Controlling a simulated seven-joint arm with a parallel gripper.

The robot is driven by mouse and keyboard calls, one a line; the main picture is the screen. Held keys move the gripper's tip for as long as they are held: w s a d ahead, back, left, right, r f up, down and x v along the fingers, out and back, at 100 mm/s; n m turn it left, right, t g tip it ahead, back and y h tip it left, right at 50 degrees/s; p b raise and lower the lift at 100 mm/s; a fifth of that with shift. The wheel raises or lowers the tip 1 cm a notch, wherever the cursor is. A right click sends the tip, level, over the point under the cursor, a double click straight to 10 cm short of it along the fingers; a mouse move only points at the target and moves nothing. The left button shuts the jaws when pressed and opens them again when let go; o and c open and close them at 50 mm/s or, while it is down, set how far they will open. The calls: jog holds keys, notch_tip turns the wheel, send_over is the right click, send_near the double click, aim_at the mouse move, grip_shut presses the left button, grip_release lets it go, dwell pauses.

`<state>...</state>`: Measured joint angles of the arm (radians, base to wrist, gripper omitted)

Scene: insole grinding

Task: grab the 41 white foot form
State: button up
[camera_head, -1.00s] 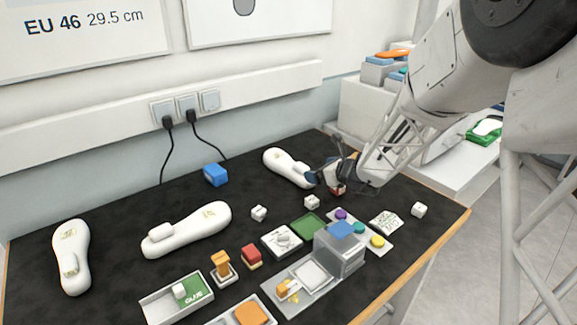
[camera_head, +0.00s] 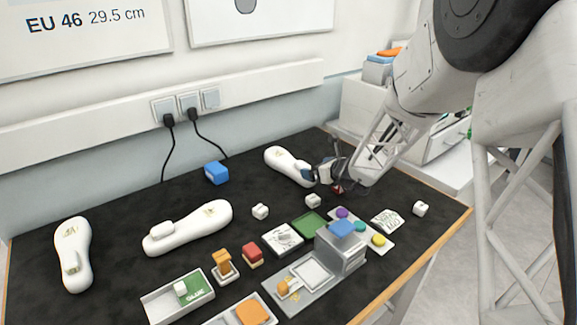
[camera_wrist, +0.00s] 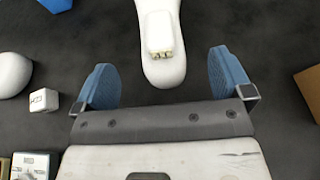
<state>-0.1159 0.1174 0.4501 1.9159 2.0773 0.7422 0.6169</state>
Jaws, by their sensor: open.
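Three white foot forms lie on the black table. One (camera_head: 289,165) is at the back, and my gripper (camera_head: 318,174) is at its near right end. Another (camera_head: 188,228) lies across the left middle, and a third (camera_head: 73,254) lies at the far left. I cannot read a size on any of them. In the wrist view the back foot form (camera_wrist: 161,62) has a raised white block on it and extends between the blue fingertips of my gripper (camera_wrist: 165,78). The fingers are wide apart, with clear gaps on both sides, not touching the form.
A blue block (camera_head: 216,173) stands behind, left of the back form. Small white cubes (camera_head: 260,211) lie in front. Trays, a stamp (camera_head: 224,266) and a grey device (camera_head: 343,249) fill the table's front. A brown box (camera_wrist: 309,88) is right of my gripper.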

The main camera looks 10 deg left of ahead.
aim_at(307, 166)
jog(key=shift+w+a, duration=0.1)
dwell(0.3)
jog(key=shift+x, duration=2.6)
jog(key=shift+f, duration=0.1)
jog(key=shift+c, duration=0.2)
jog(key=c, duration=1.2)
